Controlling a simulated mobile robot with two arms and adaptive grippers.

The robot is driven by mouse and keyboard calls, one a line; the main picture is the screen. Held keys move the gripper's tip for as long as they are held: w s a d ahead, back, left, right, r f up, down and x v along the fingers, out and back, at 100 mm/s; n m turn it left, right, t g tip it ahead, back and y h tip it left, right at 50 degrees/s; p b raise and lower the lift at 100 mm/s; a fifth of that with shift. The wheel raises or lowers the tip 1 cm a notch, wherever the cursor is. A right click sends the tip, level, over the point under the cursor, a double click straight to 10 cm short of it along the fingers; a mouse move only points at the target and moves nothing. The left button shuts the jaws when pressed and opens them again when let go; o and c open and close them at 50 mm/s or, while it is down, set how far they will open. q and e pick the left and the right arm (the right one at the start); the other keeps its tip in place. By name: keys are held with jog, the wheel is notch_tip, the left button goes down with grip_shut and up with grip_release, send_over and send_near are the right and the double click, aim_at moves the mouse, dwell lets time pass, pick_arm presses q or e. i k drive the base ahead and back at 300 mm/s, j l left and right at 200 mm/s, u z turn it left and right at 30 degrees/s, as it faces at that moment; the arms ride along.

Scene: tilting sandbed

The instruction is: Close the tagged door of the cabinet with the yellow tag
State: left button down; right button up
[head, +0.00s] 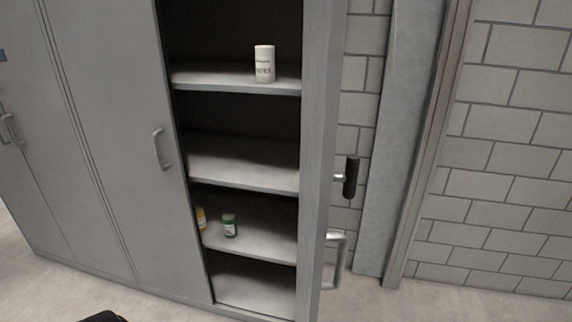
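The grey cabinet (104,140) fills the left and middle of the head view. Its right-hand door (319,150) stands open, seen almost edge-on and swung out towards me. A metal bar handle (339,262) is low on the door's right side. A black grip on a short metal stem (351,178) sticks out to the right, higher up. No yellow tag shows; the outer face of the open door is mostly turned away. Neither gripper can be made out.
A white container (264,64) stands on the upper shelf. A green bottle (229,225) and a yellow one (201,219) stand on a lower shelf. The neighbouring door (117,190) is shut. A block wall (510,150) and bare floor (440,303) are to the right.

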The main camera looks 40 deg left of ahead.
aim_at(324, 20)
jog(key=i+l+u, duration=0.2)
jog(key=u, duration=0.25)
jog(key=i+l+u, duration=0.1)
jog(key=l+u, duration=0.15)
jog(key=u, duration=0.25)
jog(key=i+l+u, duration=0.1)
jog(key=l+u, duration=0.2)
jog(key=u, duration=0.15)
jog(key=l+u, duration=0.45)
jog(key=i+j, duration=0.05)
jog(key=j, duration=0.05)
